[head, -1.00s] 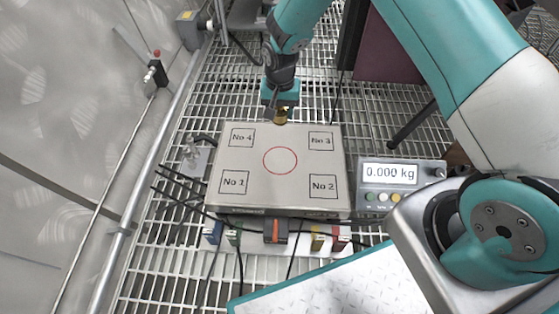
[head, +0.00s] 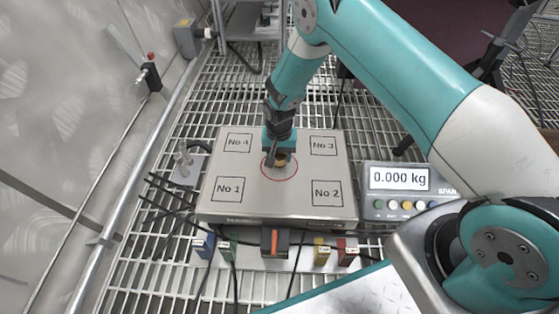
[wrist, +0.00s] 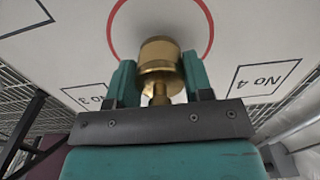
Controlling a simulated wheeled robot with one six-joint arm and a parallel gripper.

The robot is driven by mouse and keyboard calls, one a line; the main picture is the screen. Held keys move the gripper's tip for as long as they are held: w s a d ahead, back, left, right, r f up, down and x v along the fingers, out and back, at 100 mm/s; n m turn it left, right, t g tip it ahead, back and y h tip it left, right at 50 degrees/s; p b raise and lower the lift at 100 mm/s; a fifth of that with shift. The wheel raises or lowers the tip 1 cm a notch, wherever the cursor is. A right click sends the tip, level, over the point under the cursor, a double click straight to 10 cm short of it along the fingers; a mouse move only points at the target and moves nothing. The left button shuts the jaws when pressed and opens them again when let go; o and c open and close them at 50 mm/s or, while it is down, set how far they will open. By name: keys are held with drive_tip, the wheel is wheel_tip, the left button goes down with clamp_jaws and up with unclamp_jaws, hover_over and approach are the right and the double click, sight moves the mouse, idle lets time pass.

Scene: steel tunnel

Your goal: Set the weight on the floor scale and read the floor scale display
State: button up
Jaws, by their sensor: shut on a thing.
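The brass weight (wrist: 160,58) is between the teal fingers of my gripper (wrist: 160,82) in the wrist view, and the jaws are shut on it. In the head view my gripper (head: 279,158) is over the red circle at the middle of the floor scale (head: 260,205), with the weight (head: 282,160) partly hidden by the fingers. I cannot tell whether the weight touches the plate. The scale plate has squares marked No 1 to No 4. The floor scale display (head: 399,178) stands to the right of the plate and reads 0.000 kg.
Several coloured blocks (head: 274,242) stand in a row along the scale's near side. Black cables run over the grating (head: 150,250) on the left. A small metal fitting (head: 186,163) is left of the scale. A wall with a pipe (head: 131,184) bounds the left.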

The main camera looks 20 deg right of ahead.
drive_tip(key=shift+f, duration=0.55)
drive_tip(key=shift+f, duration=0.15)
drive_tip(key=o, duration=1.2)
drive_tip(key=shift+o, duration=0.2)
